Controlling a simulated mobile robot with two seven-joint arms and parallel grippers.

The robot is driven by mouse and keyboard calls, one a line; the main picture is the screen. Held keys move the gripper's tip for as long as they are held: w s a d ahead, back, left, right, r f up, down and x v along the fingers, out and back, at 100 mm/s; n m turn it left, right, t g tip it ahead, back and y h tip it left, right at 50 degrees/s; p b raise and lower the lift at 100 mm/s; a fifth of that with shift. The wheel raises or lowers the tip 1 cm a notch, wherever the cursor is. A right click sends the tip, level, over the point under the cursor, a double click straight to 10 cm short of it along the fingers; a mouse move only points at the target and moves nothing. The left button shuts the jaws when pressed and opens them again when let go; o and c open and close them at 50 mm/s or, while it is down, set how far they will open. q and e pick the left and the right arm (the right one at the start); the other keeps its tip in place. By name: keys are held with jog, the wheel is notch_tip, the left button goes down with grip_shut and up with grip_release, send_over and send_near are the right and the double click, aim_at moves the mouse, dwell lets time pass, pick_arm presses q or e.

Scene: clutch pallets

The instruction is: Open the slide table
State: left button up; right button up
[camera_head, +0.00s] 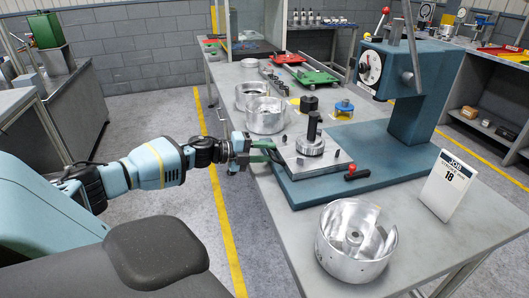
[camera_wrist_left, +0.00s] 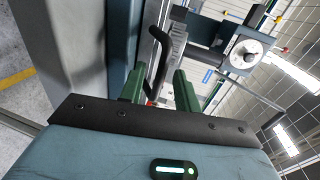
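The slide table (camera_head: 312,156) is a steel plate on the blue base of the press (camera_head: 345,160), with a black-knobbed round part (camera_head: 311,138) standing on it. My left gripper (camera_head: 270,150) is at the plate's left edge, with its green fingers pointing toward it. In the left wrist view the gripper (camera_wrist_left: 160,85) has its fingers spread apart. A black bar handle (camera_wrist_left: 160,58) shows between and just beyond the fingertips; I cannot tell whether they touch it. My right gripper is not in view.
An open metal housing (camera_head: 355,240) and a white sign (camera_head: 449,185) stand on the near bench. A red-ended lever (camera_head: 356,173) is on the press base. More metal rings (camera_head: 266,114) stand behind the gripper. The floor left of the bench is clear.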

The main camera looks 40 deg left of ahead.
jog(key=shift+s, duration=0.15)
pick_arm(q)
jog(key=shift+s+a, duration=0.25)
jog(key=shift+s, duration=0.15)
jog(key=v, duration=0.2)
jog(key=shift+s+a+r, duration=0.1)
jog(key=shift+s, duration=0.15)
jog(key=shift+p+v, duration=0.55)
jog(key=shift+v, duration=1.6)
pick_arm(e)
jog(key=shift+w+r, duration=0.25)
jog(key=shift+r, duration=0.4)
